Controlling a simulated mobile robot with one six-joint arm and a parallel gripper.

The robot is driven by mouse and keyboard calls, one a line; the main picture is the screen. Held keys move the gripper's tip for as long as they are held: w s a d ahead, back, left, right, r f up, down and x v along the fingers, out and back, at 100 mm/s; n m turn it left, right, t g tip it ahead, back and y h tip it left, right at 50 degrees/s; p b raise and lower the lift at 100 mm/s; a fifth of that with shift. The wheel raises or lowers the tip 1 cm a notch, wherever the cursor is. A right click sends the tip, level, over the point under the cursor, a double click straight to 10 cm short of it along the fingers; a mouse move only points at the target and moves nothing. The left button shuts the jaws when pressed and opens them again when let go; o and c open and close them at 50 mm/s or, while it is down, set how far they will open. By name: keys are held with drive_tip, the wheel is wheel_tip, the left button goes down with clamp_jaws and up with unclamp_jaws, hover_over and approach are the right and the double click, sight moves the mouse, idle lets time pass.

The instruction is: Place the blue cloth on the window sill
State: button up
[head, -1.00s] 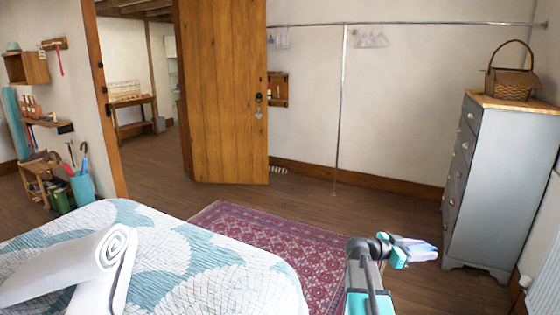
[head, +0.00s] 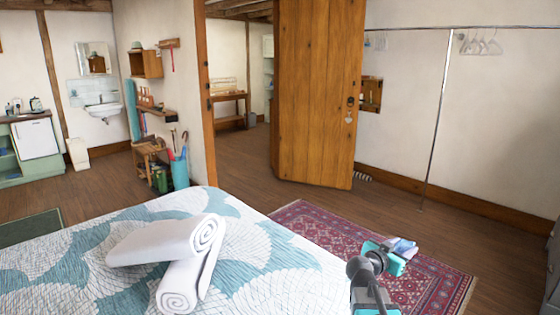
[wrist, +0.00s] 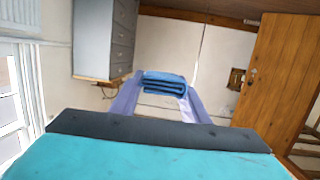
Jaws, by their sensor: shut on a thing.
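The blue cloth (wrist: 164,84) is folded in layers and sits between the two pale lavender fingers of my gripper (wrist: 160,95) in the wrist view. My gripper is shut on it. In the head view my gripper (head: 400,247) is held up in front of the red rug, and the cloth is too small there to make out clearly. The window sill is not in the head view. In the wrist view, which looks upside down, a white-framed window (wrist: 20,95) seems to stand at the left edge; I cannot make out its sill.
A bed (head: 245,270) with rolled white towels (head: 165,240) fills the front left. A red rug (head: 310,228) lies beyond it. An open wooden door (head: 318,95) stands at the back.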

drive_tip(key=w+a+r+n+t+y, duration=0.2)
drive_tip(key=a+r+n+y, duration=0.1)
drive_tip(key=a, duration=0.5)
drive_tip(key=w+a+r+n+t+y, duration=0.1)
drive_tip(key=a+r+n+y, duration=0.3)
drive_tip(key=a, duration=0.4)
drive_tip(key=w+a+r+n+t+y+p, duration=0.1)
drive_tip(key=w+a+r+n+t+y, duration=0.1)
drive_tip(key=a+r+y, duration=0.3)
drive_tip(key=a+n+t, duration=0.1)
drive_tip(key=a, duration=0.2)
drive_tip(key=shift+w+a+r+n+y, duration=0.15)
drive_tip(key=shift+w+n+y, duration=0.15)
